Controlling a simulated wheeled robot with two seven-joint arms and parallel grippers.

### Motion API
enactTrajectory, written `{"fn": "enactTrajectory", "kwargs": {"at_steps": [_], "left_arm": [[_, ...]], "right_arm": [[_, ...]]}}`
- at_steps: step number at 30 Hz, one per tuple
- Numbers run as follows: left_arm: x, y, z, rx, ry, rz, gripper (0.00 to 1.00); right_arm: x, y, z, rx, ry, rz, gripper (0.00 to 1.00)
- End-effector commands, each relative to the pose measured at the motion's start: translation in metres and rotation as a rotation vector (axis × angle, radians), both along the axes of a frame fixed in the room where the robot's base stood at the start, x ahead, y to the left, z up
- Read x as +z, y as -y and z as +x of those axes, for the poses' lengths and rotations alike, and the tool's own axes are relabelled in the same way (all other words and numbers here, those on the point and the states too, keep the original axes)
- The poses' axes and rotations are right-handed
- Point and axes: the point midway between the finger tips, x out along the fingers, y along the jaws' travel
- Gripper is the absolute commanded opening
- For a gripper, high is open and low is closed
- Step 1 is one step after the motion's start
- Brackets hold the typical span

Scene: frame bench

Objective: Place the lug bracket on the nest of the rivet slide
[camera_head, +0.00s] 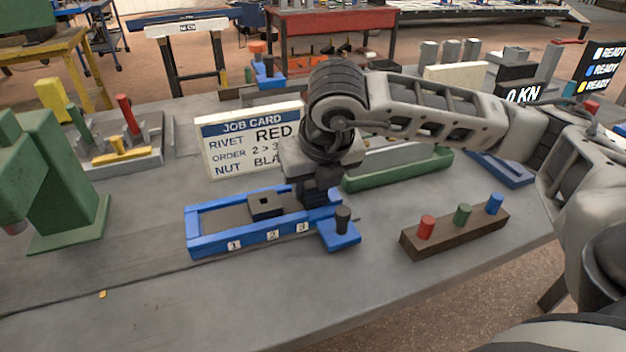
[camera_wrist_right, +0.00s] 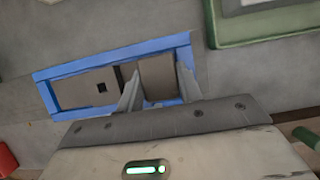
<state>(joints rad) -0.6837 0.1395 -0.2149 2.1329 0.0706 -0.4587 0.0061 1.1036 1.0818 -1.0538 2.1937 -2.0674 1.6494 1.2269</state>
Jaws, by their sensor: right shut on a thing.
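The rivet slide is a blue-framed track (camera_head: 209,245) with tags 1, 2 and 3 on its front; it also shows in the wrist view (camera_wrist_right: 90,67). My right gripper (camera_head: 315,200) is low over the slide's right end. In the wrist view its fingers (camera_wrist_right: 160,85) are shut on a flat grey-brown piece (camera_wrist_right: 158,75), seemingly the lug bracket. The head view mostly hides this piece; I cannot tell whether it touches the bed. My left gripper is not in view.
A blue block with a black knob (camera_head: 340,234) adjoins the slide's front right. A wooden rack (camera_head: 455,235) with red, green and blue pegs stands to the right. A job card (camera_head: 250,140) and green tray (camera_head: 400,172) are behind; a green press (camera_head: 50,180) is left.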

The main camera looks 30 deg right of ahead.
Motion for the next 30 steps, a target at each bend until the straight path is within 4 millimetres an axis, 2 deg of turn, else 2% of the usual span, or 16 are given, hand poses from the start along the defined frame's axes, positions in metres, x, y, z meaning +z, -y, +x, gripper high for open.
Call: {"fn": "enactTrajectory", "kwargs": {"at_steps": [1, 3, 11, 16, 30], "left_arm": [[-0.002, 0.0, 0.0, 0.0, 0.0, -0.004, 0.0], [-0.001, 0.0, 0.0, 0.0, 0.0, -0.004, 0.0], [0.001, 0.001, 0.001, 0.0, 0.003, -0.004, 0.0], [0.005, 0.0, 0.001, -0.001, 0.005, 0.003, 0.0], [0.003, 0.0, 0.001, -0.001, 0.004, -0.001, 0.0]], "right_arm": [[-0.002, 0.0, 0.0, 0.001, 0.0, 0.001, 0.41], [-0.001, 0.0, 0.0, 0.001, -0.001, 0.0, 0.58], [-0.001, 0.0, 0.0, 0.0, -0.001, -0.001, 0.58], [0.008, -0.001, -0.002, 0.001, 0.001, 0.002, 0.58], [0.095, -0.01, -0.037, 0.004, 0.004, 0.0, 0.58]]}}
